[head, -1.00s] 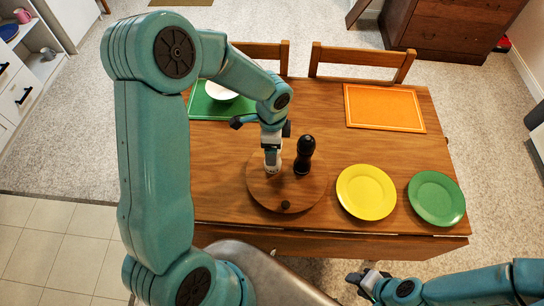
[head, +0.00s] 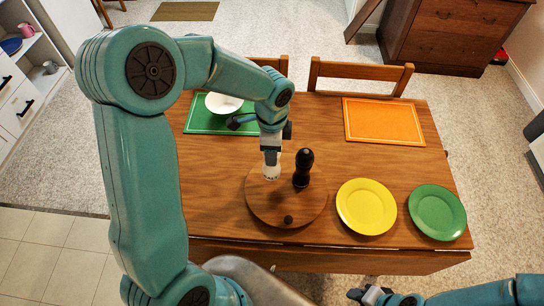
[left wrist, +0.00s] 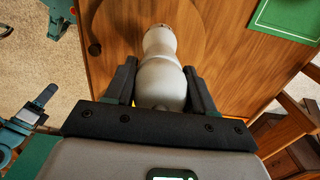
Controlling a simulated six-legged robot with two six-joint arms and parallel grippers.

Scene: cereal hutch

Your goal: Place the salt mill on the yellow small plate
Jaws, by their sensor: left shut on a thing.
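The white salt mill (head: 271,171) is over the left part of the round wooden board on the table. My left gripper (head: 271,150) is shut on it from above; in the left wrist view the mill (left wrist: 162,75) sits between the two fingers. I cannot tell whether its base still touches the board. The yellow small plate (head: 366,207) lies empty to the right of the board. My right gripper (head: 368,295) is at the bottom edge, away from the table top, and its jaws are unclear.
A black mill (head: 303,168) stands on the round board (head: 265,207), close to the right of the salt mill. A green plate (head: 437,212) lies right of the yellow one. An orange mat (head: 383,121), a green mat (head: 200,121) and a white bowl (head: 222,104) are farther back.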

